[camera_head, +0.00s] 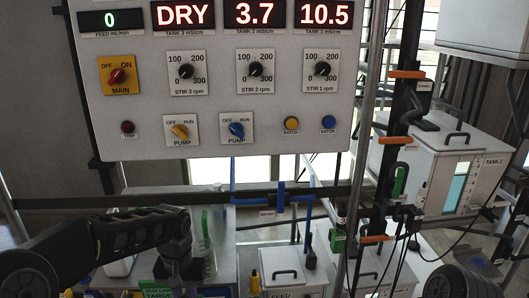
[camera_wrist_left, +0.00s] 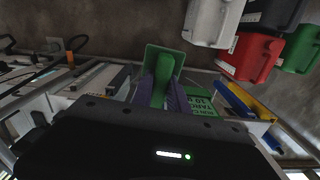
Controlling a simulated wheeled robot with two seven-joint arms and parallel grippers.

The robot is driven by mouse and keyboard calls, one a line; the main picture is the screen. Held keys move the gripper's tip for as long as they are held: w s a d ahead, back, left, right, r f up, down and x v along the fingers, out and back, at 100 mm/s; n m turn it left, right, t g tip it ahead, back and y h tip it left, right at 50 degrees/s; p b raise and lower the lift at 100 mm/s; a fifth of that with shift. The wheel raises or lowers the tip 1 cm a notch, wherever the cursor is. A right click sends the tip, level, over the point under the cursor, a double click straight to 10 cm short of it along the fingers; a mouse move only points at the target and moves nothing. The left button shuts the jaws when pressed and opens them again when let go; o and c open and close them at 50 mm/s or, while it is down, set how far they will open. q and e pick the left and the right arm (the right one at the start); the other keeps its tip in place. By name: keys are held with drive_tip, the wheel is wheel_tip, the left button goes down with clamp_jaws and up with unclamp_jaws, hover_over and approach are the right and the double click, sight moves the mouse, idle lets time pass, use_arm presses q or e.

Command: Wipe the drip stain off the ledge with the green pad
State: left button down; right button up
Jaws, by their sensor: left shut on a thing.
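My left arm comes in from the left in the head view, and its gripper (camera_head: 182,268) points down near the bottom edge; its fingertips are hard to make out there. In the left wrist view the purple fingers of my left gripper (camera_wrist_left: 160,92) are shut on the handle of the green pad (camera_wrist_left: 152,57). The pad's flat square plate lies beyond the fingertips. I cannot tell whether the pad touches a surface. I cannot make out the drip stain, and the ledge is not clearly identifiable. My right gripper is not in view.
A control panel (camera_head: 215,90) with knobs and red displays hangs in front. A green run card (camera_wrist_left: 200,103) is beside the left gripper. White, red and green bins (camera_wrist_left: 250,57) are at upper right in the wrist view. Tank 2 (camera_head: 445,170), a pole and cables crowd the right.

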use_arm(q)
drive_tip(key=shift+d, duration=0.1)
drive_tip(key=s+f, duration=0.4)
drive_tip(key=f, duration=1.1)
